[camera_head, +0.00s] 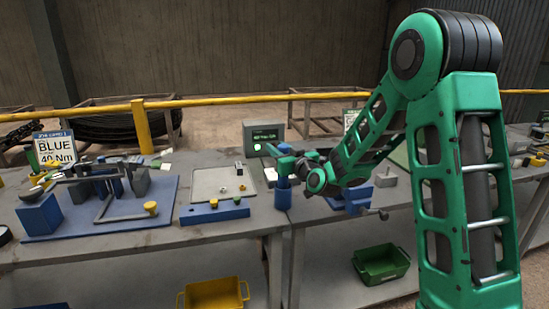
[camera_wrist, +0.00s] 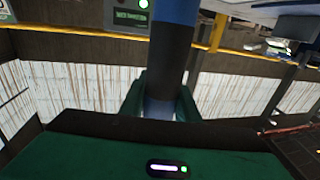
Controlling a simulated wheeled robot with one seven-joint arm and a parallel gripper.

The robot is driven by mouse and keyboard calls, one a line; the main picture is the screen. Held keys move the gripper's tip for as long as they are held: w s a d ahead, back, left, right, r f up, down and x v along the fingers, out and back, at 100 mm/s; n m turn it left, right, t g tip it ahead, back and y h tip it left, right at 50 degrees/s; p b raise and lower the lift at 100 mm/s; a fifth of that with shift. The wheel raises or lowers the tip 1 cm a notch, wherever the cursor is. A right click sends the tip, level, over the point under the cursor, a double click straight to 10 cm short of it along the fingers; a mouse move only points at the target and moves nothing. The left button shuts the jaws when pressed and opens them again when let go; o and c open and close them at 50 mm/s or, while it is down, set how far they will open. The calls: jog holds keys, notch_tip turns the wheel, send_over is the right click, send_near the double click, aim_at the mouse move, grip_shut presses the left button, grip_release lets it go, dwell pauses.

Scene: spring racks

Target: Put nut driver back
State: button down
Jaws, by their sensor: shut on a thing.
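In the wrist view the two green fingers of my gripper (camera_wrist: 160,98) are closed on an upright cylindrical tool, which I take as the nut driver (camera_wrist: 169,55). It has a dark section with blue above and a blue-grey part between the fingers. In the head view a blue cylinder (camera_head: 283,194) shows directly under my gripper. I cannot tell whether it is part of the tool or a holder under it. The tool's lower end is not clear.
A grey tray (camera_head: 205,187) with small parts lies to the left, behind a blue strip (camera_head: 214,212). A blue fixture board (camera_head: 70,228) is further left. The display box (camera_head: 263,137) stands behind. Yellow (camera_head: 212,293) and green (camera_head: 381,265) bins sit below.

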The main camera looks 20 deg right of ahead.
jog(key=shift+f, duration=1.05)
jog(key=c, duration=1.4)
grip_release()
jog(key=shift+o, duration=0.2)
jog(key=v, duration=1.2)
jog(key=shift+a, duration=0.1)
